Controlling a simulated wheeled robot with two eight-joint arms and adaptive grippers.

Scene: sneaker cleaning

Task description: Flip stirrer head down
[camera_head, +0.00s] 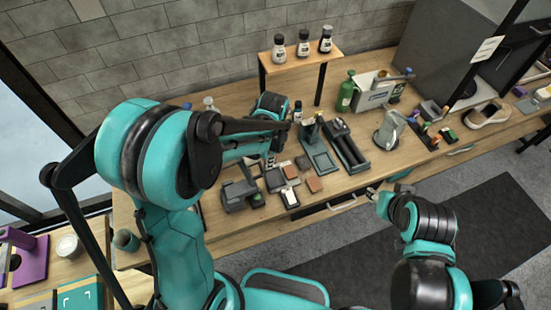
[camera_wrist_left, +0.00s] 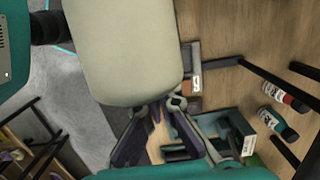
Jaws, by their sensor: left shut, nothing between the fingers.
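A dark green stand-like device (camera_head: 318,150), which seems to be the stirrer, stands on the workbench near the middle of the head view. I cannot tell which way its head points. My left gripper (camera_head: 272,157) is left of it, over the bench, shut and empty, partly hidden by my arm. In the left wrist view its fingertips (camera_wrist_left: 172,103) meet below a large pale rounded shape (camera_wrist_left: 125,50), which I cannot identify. A dark green device (camera_wrist_left: 217,124) lies beyond the fingers there. My right gripper (camera_head: 373,193) is by the bench's front edge; its jaws are too small to read.
A black tray (camera_head: 345,147) stands right of the green device. A grey pitcher-like object (camera_head: 390,132) and a green bottle (camera_head: 346,92) are farther right. A raised shelf (camera_head: 300,59) holds three bottles. Small blocks and a dark device (camera_head: 240,195) crowd the front.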

